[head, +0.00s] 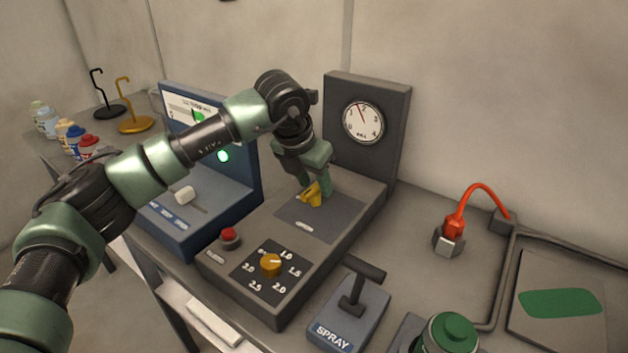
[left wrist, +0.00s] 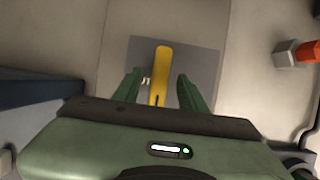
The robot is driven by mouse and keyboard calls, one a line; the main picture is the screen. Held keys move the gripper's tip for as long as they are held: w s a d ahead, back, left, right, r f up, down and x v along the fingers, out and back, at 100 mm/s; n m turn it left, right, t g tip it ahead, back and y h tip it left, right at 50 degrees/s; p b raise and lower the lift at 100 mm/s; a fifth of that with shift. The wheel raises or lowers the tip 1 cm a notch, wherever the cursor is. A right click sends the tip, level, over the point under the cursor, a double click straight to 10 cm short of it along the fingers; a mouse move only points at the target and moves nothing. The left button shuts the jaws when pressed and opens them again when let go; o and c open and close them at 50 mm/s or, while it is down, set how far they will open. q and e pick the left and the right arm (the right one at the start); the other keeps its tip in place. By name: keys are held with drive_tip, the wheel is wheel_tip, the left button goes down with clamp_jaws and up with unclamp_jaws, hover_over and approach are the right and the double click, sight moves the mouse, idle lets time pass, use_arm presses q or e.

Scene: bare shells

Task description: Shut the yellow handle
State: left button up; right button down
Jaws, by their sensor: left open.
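The yellow handle (head: 311,195) stands on a dark grey plate (head: 319,219) on top of the grey gauge unit. My left gripper (head: 318,184) comes down onto it from above and partly hides it in the head view. In the left wrist view the yellow handle (left wrist: 161,75) is a long upright bar between the two green fingers of my left gripper (left wrist: 157,92). The fingers are open, with a gap on each side of the handle. The handle's lower end is hidden behind the gripper body. My right gripper is not in view.
The unit carries a dial gauge (head: 362,123), a red button (head: 230,238) and a yellow knob (head: 271,264). A blue machine (head: 195,232) stands to the left. A spray lever (head: 358,287) and an orange plug (head: 454,228) are to the right.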

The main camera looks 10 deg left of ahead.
use_arm(q)
drive_tip(key=shift+c, duration=0.3)
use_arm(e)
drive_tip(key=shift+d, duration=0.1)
use_arm(q)
clamp_jaws()
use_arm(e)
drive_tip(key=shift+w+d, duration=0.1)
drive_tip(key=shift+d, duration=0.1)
